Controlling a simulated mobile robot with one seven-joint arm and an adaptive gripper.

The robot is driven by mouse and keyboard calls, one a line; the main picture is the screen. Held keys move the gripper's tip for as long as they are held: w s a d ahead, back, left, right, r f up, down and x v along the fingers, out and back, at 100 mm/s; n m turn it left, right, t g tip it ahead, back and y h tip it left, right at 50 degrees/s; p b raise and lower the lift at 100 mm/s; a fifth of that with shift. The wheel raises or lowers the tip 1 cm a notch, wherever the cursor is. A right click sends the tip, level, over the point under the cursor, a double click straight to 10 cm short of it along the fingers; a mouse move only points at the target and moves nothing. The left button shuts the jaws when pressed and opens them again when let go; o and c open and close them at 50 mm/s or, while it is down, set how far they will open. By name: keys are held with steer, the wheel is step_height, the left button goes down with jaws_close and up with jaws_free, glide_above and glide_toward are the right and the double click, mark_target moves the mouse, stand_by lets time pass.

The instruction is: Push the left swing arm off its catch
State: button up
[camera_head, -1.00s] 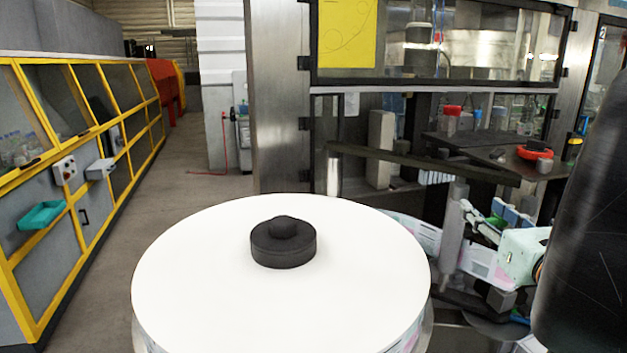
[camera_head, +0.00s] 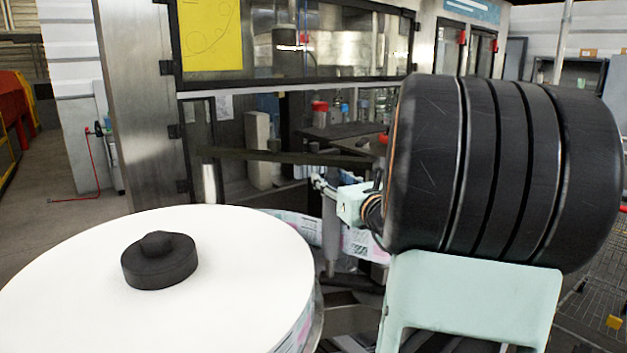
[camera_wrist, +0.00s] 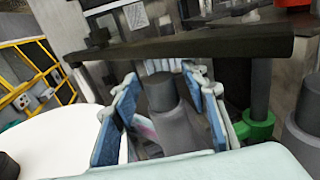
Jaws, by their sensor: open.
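A long dark bar (camera_head: 285,156), which looks like the left swing arm, runs level behind the reel, with a metal roller at its left end. In the wrist view the dark bar (camera_wrist: 190,45) crosses above and beyond the fingertips. My gripper (camera_wrist: 164,88) is open, with a blue pad on each finger. A grey upright post (camera_wrist: 170,118) shows between the fingers; I cannot tell whether they touch it. In the head view my gripper (camera_head: 322,184) is small and partly hidden by my wrist. I cannot make out the catch.
A large white label reel (camera_head: 120,310) with a black hub (camera_head: 158,262) fills the front left. A green clamp (camera_wrist: 256,126) on a dark post stands right of the fingers. A framed glass guard (camera_head: 300,45) is above the bar. Floor is free at far left.

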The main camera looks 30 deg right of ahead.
jaws_close()
stand_by(0.5)
